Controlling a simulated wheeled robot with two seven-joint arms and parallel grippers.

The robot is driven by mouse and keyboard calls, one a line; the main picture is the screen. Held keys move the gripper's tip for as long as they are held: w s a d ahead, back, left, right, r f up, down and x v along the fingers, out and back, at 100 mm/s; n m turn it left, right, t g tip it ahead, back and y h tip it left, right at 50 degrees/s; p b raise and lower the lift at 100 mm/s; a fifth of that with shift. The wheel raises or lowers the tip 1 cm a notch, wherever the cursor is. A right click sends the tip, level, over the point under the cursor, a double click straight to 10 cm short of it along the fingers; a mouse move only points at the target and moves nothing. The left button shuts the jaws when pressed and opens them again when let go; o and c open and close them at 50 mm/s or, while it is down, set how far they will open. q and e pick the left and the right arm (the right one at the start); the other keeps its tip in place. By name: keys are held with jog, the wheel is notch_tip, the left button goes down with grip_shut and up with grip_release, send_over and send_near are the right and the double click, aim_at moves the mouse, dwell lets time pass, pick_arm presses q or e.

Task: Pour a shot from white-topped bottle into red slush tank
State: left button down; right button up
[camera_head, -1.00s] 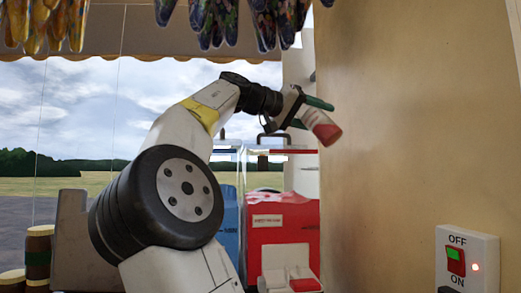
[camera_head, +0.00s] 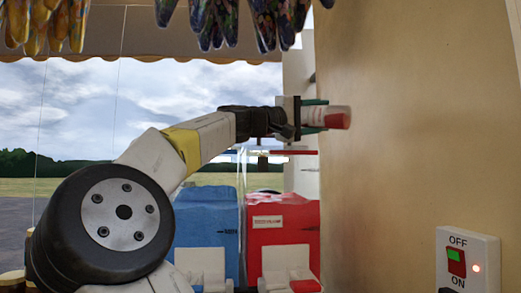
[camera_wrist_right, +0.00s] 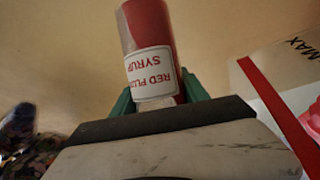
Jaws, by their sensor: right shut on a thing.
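My right gripper (camera_head: 316,116), with green fingers, is shut on a syrup bottle (camera_head: 338,117) whose contents are red. The bottle lies about level, its red end pointing right toward the tan wall, above the red slush machine (camera_head: 284,238). In the right wrist view the bottle (camera_wrist_right: 150,35) has an upside-down "RED PLUM SYRUP" label and sits between the green fingers. I cannot make out a white top. A clear wall marked "MAX" (camera_wrist_right: 300,45) with a red strip and pink slush shows at right there. My left gripper is not in view.
A blue slush machine (camera_head: 207,232) stands left of the red one. The tan wall (camera_head: 420,120) is close on the right, with an OFF/ON switch box (camera_head: 468,260). Colourful wrapped bundles (camera_head: 235,20) hang overhead.

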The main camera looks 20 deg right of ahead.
jog(key=shift+r+n, duration=0.35)
jog(key=shift+n, duration=0.05)
jog(key=shift+r+n+t+h, duration=0.3)
jog(key=shift+r+n+t, duration=0.1)
jog(key=shift+n, duration=0.1)
jog(key=shift+n+b, duration=0.3)
jog(key=shift+s+d, duration=0.15)
jog(key=shift+s, duration=0.1)
jog(key=shift+s, duration=0.15)
jog(key=shift+d+b, duration=0.1)
jog(key=shift+b, duration=0.2)
jog(key=shift+s+n+t+h+b, duration=0.15)
jog(key=shift+n+t+h+b, duration=0.15)
jog(key=shift+n+t+b, duration=0.4)
dwell(1.2)
